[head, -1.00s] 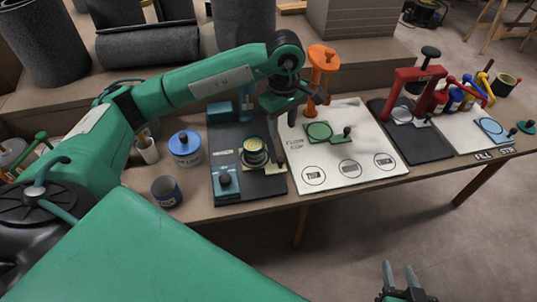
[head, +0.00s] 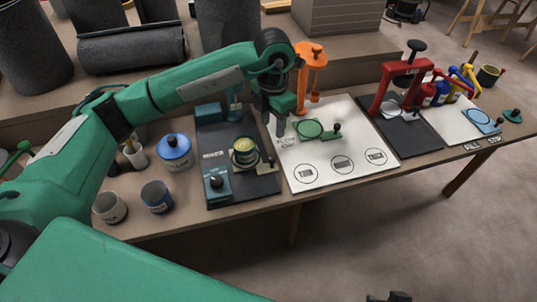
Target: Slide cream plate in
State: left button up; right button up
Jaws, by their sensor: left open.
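A cream plate (head: 262,170) with a dark upright knob lies on the dark board (head: 216,140), at the right of a round tin (head: 244,147) with a yellowish top. The tin hides part of the plate. My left gripper (head: 273,124) is open and points down, in the picture above the plate's knob, near the border between the dark board and the white board. Nothing shows between its fingers, and I cannot tell its exact height. My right gripper (head: 390,298) only just shows at the bottom edge.
The white board (head: 330,155) carries a green plate (head: 309,128) and an orange press (head: 312,65). A red press (head: 403,80) stands further right. A blue-lidded pot (head: 174,150) and two tins stand left of the dark board.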

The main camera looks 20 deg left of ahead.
aim_at(272, 158)
pick_arm(q)
notch_tip(272, 158, down, 13)
jog(key=shift+f+b, duration=0.1)
jog(key=shift+b, duration=0.45)
pick_arm(e)
jog(key=shift+w+a+f+t+y, duration=0.2)
jog(key=shift+w+a+t, duration=0.2)
jog(key=shift+a, duration=0.2)
jog(key=shift+w+a+f+t+y, duration=0.2)
jog(key=shift+w+a+t, duration=0.1)
jog(key=shift+w+a, duration=0.2)
pick_arm(q)
grip_shut()
